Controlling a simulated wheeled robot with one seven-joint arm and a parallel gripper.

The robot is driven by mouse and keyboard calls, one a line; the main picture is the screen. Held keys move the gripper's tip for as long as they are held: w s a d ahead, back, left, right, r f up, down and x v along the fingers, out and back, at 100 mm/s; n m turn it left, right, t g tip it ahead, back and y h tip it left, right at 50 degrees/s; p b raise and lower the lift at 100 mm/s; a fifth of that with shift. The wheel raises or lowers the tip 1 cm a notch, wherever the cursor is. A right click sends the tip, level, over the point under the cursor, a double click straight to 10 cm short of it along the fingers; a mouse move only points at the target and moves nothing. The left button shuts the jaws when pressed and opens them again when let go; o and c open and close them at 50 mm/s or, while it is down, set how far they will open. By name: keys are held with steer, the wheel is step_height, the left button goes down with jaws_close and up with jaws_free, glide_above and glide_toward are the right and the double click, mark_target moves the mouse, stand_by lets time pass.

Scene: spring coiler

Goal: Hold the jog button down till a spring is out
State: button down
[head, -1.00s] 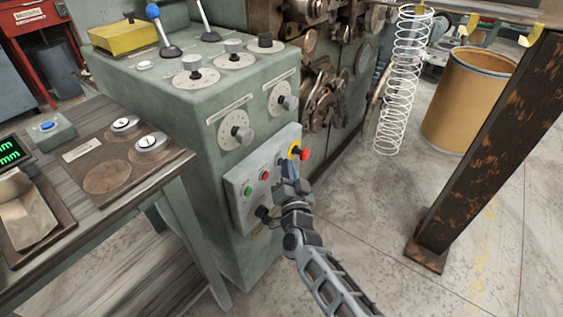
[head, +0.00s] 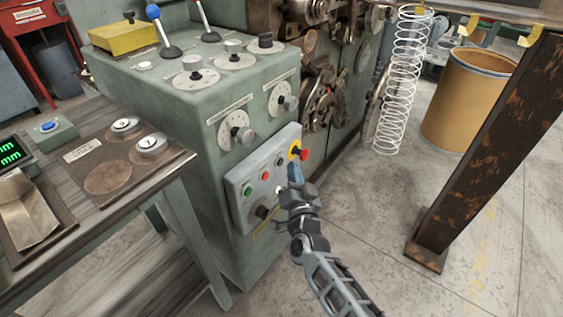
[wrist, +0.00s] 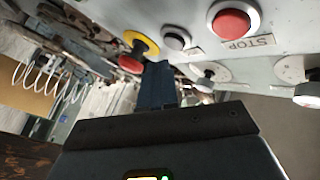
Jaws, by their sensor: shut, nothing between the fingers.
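The control panel (head: 235,190) is on the front of the green coiler cabinet. A small black button (head: 280,161) sits between the red STOP button (head: 265,175) and the yellow-ringed red emergency stop (head: 299,153). The black button also shows in the wrist view (wrist: 175,40), but its label is unreadable, so I cannot confirm that it is the jog button. My gripper (head: 294,171) is shut and empty, in front of the panel just right of and below this button. In the wrist view its fingertips (wrist: 157,68) appear apart from the button.
A green button (head: 247,190), a pale button (head: 279,189) and a black knob (head: 262,212) share the panel. A long white spring (head: 400,80) hangs at the right, before a brown drum (head: 468,105). A rusty post (head: 485,150) stands right of my arm. The floor between is clear.

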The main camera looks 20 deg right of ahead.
steer(key=shift+s+d, duration=0.7)
steer(key=shift+s, duration=0.25)
steer(key=shift+s+d, duration=0.7)
steer(key=shift+s, duration=0.2)
steer(key=s+f+n+g+y, duration=0.15)
steer(key=s+n, duration=0.25)
steer(key=s, duration=2.2)
steer(key=s+r+n+g, duration=0.1)
steer(key=s+r+n, duration=0.1)
steer(key=s+r, duration=0.6)
steer(key=s+r+n+g+y+p, duration=0.1)
steer(key=s+r+n+g, duration=0.1)
steer(key=s+r, duration=0.6)
steer(key=s+n, duration=0.1)
steer(key=s, duration=0.4)
steer(key=shift+s+a+r, duration=0.25)
steer(key=shift+s+r, duration=0.1)
steer(key=shift+y, duration=0.25)
